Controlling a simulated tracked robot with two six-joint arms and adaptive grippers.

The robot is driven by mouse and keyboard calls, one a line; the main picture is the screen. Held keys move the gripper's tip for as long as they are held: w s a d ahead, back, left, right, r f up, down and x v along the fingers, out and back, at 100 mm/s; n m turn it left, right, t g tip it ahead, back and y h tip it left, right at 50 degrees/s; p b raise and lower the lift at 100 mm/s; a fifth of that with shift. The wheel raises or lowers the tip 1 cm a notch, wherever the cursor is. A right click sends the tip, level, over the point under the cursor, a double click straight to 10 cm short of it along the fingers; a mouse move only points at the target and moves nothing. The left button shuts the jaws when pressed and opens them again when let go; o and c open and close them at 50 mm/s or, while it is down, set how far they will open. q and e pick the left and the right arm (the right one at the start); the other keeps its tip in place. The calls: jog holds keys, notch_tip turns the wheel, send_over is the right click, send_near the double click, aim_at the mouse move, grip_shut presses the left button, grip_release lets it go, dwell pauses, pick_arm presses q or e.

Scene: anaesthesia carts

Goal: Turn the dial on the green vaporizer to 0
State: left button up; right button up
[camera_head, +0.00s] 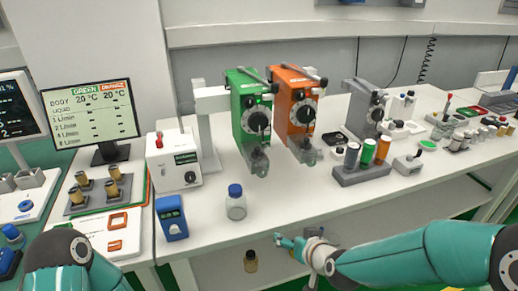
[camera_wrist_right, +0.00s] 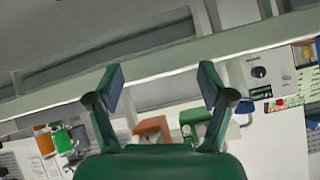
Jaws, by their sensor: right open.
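A green body, likely the green vaporizer (camera_wrist_right: 196,117), shows beyond the fingers there. My left arm enters at bottom left; its gripper is not seen.
A clear jar with a blue cap (camera_head: 235,202) and a blue device (camera_head: 171,218) stand near the front edge. A white box with a knob (camera_head: 174,162) is left of the vaporizer. A rack of coloured cylinders (camera_head: 361,171) stands right. Bench before the vaporizers is mostly clear.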

notch_tip(320, 180, up, 14)
jog(key=w+a+n+t+y+b, duration=0.1)
jog(key=w+a+t+b, duration=0.2)
jog(key=t+b, duration=0.15)
jog(key=t, duration=0.3)
send_near(259, 126)
jog(key=shift+y, duration=0.4)
jog(key=x, duration=0.3)
jog(key=p+x, duration=0.1)
jog(key=x, duration=0.2)
jog(key=p+x, duration=0.1)
jog(key=x, duration=0.2)
jog(key=shift+w+d, duration=0.2)
jog(key=shift+w, duration=0.15)
pick_arm(q)
notch_tip(259, 126, down, 4)
jog(key=shift+f, duration=0.2)
pick_arm(e)
jog(key=c, duration=1.2)
pick_arm(q)
jog(key=shift+s+f, duration=0.1)
pick_arm(e)
jog(key=shift+o, duration=0.2)
jog(key=shift+a+g, duration=0.1)
jog(key=shift+g, duration=0.15)
